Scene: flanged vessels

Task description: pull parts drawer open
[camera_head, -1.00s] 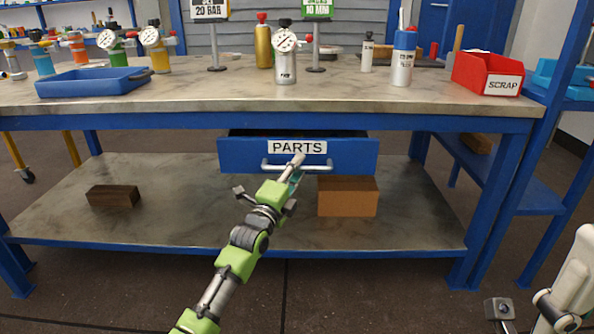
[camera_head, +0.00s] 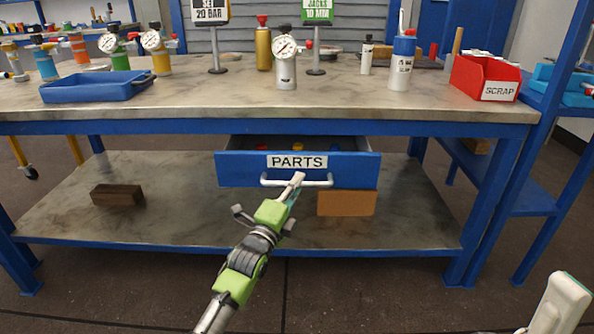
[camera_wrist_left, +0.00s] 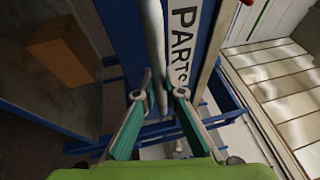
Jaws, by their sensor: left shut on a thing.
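The blue parts drawer (camera_head: 240,170), labelled PARTS, stands partly open under the workbench top. Coloured items show inside it, too small to make out. Its pale bar handle (camera_head: 320,183) runs along the front. My left gripper (camera_head: 297,180) is shut on the handle near its middle. In the left wrist view the handle (camera_wrist_left: 155,45) runs between the two fingers of the gripper (camera_wrist_left: 160,95), beside the PARTS label. At the lower right of the head view part of my right arm shows; its gripper fingers are not in view.
The workbench top (camera_head: 200,105) carries a blue tray (camera_head: 95,88), gauge vessels (camera_head: 285,65) and a red SCRAP bin (camera_head: 485,78). On the lower shelf (camera_head: 180,220) stand a cardboard box (camera_head: 346,203) and a dark wooden block (camera_head: 117,195). The floor in front is clear.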

